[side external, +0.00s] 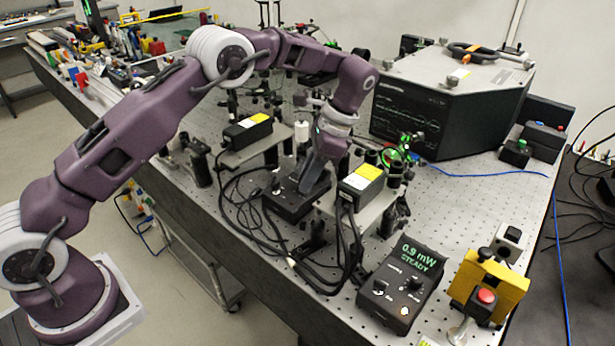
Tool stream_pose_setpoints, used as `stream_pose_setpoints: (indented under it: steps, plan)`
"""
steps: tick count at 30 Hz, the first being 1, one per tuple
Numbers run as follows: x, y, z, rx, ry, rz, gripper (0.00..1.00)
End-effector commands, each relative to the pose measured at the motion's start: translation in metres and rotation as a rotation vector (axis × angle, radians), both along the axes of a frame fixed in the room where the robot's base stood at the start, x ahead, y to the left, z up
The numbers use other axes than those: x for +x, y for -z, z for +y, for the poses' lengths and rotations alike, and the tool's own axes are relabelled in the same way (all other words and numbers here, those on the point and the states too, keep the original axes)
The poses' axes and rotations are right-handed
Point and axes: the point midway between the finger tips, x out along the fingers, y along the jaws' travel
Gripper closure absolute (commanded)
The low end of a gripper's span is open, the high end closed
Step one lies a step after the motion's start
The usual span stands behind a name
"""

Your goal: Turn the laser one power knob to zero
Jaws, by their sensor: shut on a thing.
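My gripper (314,184) points down at a low black control box (286,207) on the bench. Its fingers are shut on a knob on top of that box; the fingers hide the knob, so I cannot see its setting. I cannot read any label that says which laser this box serves. Another small knob or switch (276,186) shows on the left part of the box. The power meter (402,290) at the front right shows "0.9 mW STEADY" in green.
Black laser modules with yellow labels stand on plates left (247,131) and right (361,184) of the gripper. Black cables (255,215) loop in front. A large black and grey instrument (440,110) stands behind. A yellow box with a red button (486,296) is at front right.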

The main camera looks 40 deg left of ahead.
Motion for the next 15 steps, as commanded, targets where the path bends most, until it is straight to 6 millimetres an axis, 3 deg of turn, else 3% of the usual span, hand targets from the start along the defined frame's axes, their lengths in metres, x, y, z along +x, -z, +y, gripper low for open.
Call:
stream_pose_setpoints:
  steps: [15]
  plan:
    - [0.0022, -0.0009, 0.0023, -0.001, -0.412, -0.003, 1.00]
